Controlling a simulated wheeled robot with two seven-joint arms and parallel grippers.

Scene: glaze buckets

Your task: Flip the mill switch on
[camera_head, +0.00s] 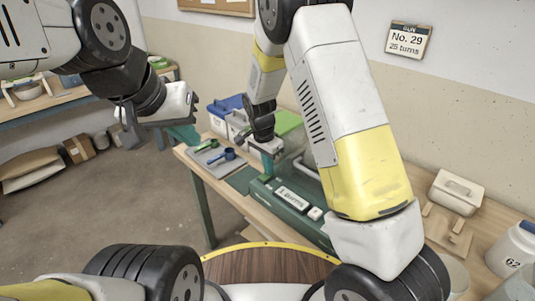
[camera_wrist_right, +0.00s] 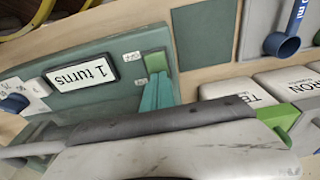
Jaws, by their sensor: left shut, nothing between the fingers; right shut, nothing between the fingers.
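The mill is a dark green box (camera_head: 262,189) on the wooden table, with a white display (camera_head: 291,198) reading "1 turns". In the right wrist view the display (camera_wrist_right: 81,75) shows beside a bright green switch piece (camera_wrist_right: 156,62) with a small label by it. My right gripper (camera_wrist_right: 158,94) has its teal fingers shut and empty, with the tips at or right against the green switch; I cannot tell if they touch. In the head view my right gripper (camera_head: 268,160) is over the mill's far end.
Blue (camera_head: 228,105) and green (camera_head: 287,122) lidded bins stand behind the mill. A white lidded box (camera_head: 456,192) and a bucket marked 62 (camera_head: 513,250) stand at right. A wall sign (camera_head: 408,40) reads "No. 29, 25 turns".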

